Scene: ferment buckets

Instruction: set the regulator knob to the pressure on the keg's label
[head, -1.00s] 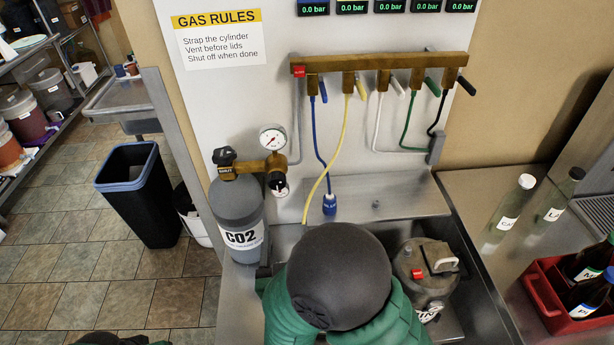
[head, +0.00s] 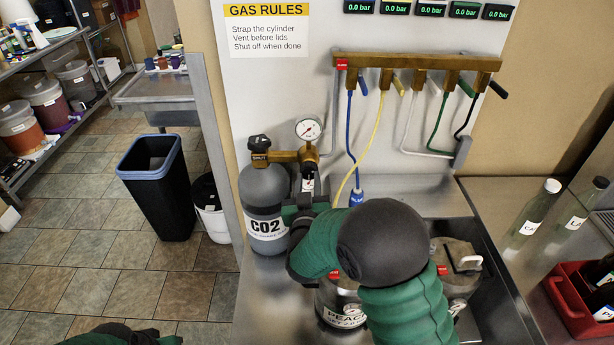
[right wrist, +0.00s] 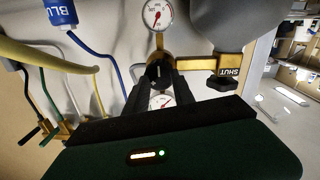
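The regulator knob (right wrist: 156,71) is dark and sits on the brass regulator body (head: 284,156) beside the CO2 cylinder (head: 262,188). My left gripper is out of view.
Another grey keg (head: 461,268) stands in the sink at right. Blue (head: 352,135) and yellow (head: 371,140) hoses hang from the brass manifold (head: 420,62), close to my right gripper. The cylinder valve is marked SHUT (right wrist: 230,77). A red crate (head: 573,310) holds bottles.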

